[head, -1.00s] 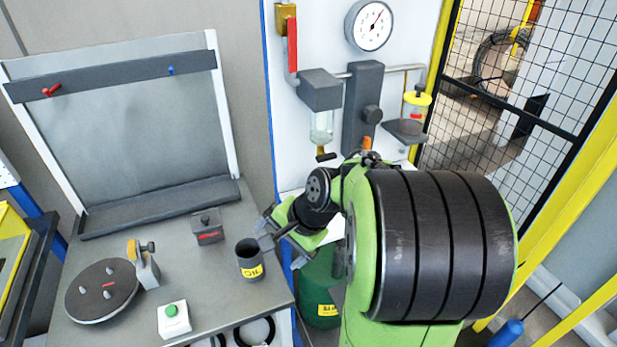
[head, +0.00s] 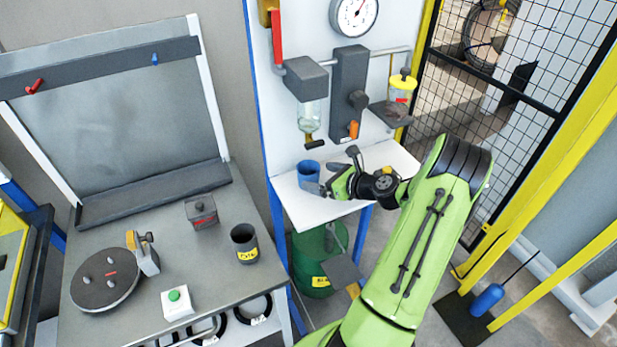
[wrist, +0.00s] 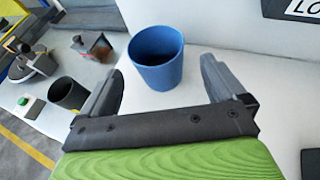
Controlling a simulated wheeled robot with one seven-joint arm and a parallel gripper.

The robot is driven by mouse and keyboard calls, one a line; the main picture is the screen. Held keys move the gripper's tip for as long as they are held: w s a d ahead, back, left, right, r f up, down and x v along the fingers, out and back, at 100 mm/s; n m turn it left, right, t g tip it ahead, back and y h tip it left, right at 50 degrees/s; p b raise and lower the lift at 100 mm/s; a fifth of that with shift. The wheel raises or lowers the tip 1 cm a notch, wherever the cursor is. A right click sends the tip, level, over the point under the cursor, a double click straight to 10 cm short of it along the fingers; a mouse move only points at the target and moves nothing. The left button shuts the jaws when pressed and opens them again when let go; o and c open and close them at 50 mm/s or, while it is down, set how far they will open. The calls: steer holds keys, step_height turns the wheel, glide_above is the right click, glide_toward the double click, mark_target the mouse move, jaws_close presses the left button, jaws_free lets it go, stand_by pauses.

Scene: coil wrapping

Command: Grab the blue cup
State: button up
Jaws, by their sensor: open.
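The blue cup (head: 309,176) stands upright on a small white shelf (head: 345,206) in the head view. In the wrist view the blue cup (wrist: 156,62) is ahead of my gripper, with its open top visible. My gripper (head: 332,180) is just right of the cup in the head view, low over the shelf. In the wrist view my gripper (wrist: 160,78) is open, its two grey fingers spread to either side of the cup's near side. The fingers are not closed on the cup. Whether a finger touches it, I cannot tell.
A dark cup with a yellow label (head: 244,245) stands on the grey workbench (head: 215,275) at left. A glass vessel (head: 309,118) and a valve fixture (head: 350,95) hang above the shelf. A green barrel (head: 312,280) stands below it.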

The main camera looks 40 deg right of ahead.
steer(key=x, duration=0.5)
steer(key=shift+w+a+f, duration=0.1)
steer(key=shift+w+f, duration=0.15)
steer(key=shift+w, duration=0.05)
steer(key=shift+s+r, duration=0.1)
steer(key=shift+c, duration=0.2)
steer(key=shift+c, duration=1.1)
steer(key=c, duration=0.9)
